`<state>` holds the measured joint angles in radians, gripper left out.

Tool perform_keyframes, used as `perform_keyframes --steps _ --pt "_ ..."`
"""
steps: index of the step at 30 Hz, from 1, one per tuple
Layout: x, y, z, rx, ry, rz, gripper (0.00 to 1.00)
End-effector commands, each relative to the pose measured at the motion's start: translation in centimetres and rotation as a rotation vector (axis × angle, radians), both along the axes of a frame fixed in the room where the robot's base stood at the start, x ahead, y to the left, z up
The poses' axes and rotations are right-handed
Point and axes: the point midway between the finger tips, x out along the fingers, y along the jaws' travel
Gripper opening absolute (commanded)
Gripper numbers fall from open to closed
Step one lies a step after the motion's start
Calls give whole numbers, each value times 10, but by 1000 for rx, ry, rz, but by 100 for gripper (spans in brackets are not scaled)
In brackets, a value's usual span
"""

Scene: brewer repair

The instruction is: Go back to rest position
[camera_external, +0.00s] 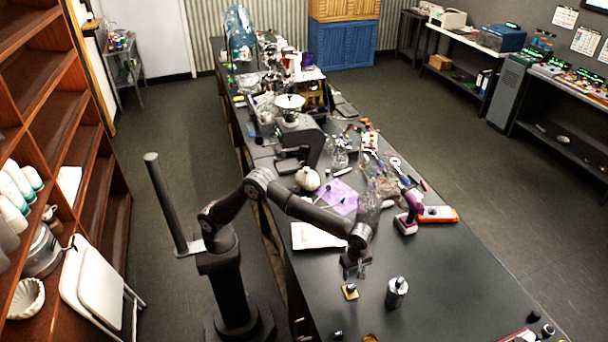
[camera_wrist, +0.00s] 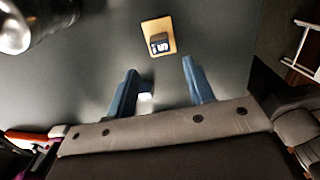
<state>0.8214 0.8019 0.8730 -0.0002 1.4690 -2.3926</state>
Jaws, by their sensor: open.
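My gripper (camera_external: 356,268) hangs low over the near part of the dark table (camera_external: 440,285) in the external view. In the wrist view my gripper (camera_wrist: 160,80) shows two blue fingers spread apart, with nothing between them. A small tan square piece with a dark block on it (camera_wrist: 158,37) lies on the table just beyond the fingertips. The same tan piece (camera_external: 350,292) shows just below my gripper in the external view. My arm reaches out over the table from its base at the left.
A silver canister (camera_external: 396,292) stands right of my gripper. A purple-and-white drill (camera_external: 408,213) and an orange tool (camera_external: 438,214) lie behind it. A white tray (camera_external: 318,236) and clutter fill the table farther back. The table's front right is mostly clear. Shelves (camera_external: 60,130) stand left.

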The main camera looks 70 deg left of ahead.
Motion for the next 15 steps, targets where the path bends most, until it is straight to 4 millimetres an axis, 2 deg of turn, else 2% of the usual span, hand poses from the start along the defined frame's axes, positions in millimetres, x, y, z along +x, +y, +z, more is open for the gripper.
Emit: perform_keyframes --steps 14,15 --pt "0 0 -97 1 0 0 48" --pt "1 -1 -80 -6 -6 0 48"
